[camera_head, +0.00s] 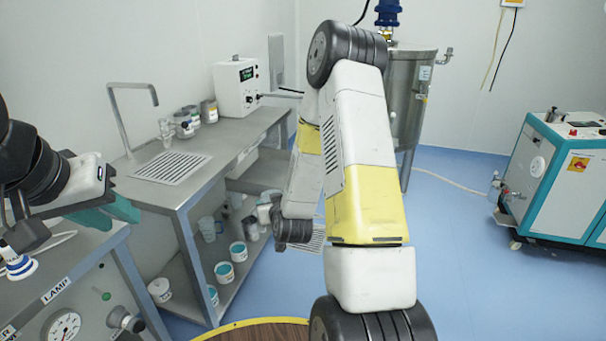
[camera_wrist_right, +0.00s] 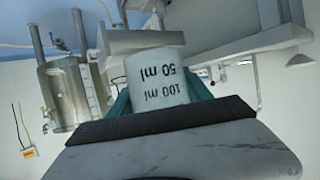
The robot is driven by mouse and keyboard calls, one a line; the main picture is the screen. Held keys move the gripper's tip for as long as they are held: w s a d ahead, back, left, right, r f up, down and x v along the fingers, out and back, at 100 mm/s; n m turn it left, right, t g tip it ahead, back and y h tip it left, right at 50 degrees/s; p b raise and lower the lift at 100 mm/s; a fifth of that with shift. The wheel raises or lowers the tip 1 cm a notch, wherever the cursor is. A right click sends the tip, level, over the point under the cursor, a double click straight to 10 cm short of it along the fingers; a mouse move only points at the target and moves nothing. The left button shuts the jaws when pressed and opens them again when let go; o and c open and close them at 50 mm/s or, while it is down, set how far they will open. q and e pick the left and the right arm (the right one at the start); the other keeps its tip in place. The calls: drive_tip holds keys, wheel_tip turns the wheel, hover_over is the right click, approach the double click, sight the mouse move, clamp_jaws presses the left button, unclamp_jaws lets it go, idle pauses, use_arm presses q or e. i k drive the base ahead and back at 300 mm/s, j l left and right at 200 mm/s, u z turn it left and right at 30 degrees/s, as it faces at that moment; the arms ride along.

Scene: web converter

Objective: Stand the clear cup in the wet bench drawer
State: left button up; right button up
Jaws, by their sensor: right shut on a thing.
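A clear cup (camera_wrist_right: 155,80) with black "100 ml" and "50 ml" marks is between the teal fingers of my right gripper (camera_wrist_right: 160,95) in the right wrist view. The marks appear upside down there. In the head view my right arm reaches down beside the wet bench (camera_head: 185,195); its gripper (camera_head: 265,212) is small and partly hidden, and I cannot make out the cup clearly. A grey drawer (camera_head: 258,178) appears to stand out under the bench top, partly covered by my arm. My left gripper (camera_head: 115,208), with teal fingers, is over the left bench; its opening is unclear.
Several white tubs with teal contents (camera_head: 238,251) and a clear jug (camera_head: 208,229) stand on the lower shelf. A white instrument box (camera_head: 236,87) and jars are on the bench top. A steel tank (camera_head: 412,95) stands behind. Open blue floor (camera_head: 460,240) lies to the right.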

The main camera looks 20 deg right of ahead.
sight(278, 177)
drive_tip(key=i+l+z, duration=0.1)
drive_tip(key=i+z, duration=0.2)
drive_tip(key=i, duration=0.2)
drive_tip(key=i+z, duration=0.3)
drive_tip(key=i, duration=0.2)
drive_tip(key=i+j, duration=0.1)
drive_tip(key=i, duration=0.35)
